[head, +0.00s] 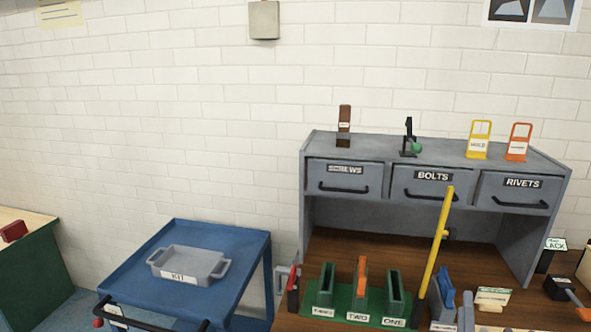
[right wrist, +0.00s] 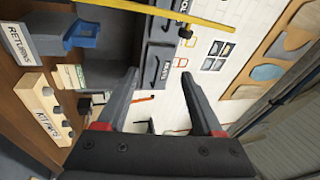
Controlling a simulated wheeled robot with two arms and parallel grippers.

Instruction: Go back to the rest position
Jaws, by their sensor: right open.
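The fingers point towards the grey drawer cabinet (right wrist: 140,60) and the wall. My left gripper is not seen in the head view.
A yellow upright bar (head: 436,245) rises from the bench. A green rack (head: 343,299) and a blue RETURNS tray (head: 446,284) stand near it. Holders stand on the grey cabinet (head: 312,215). A blue cart (head: 140,258) with a grey KIT tray (head: 188,262) is at left.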

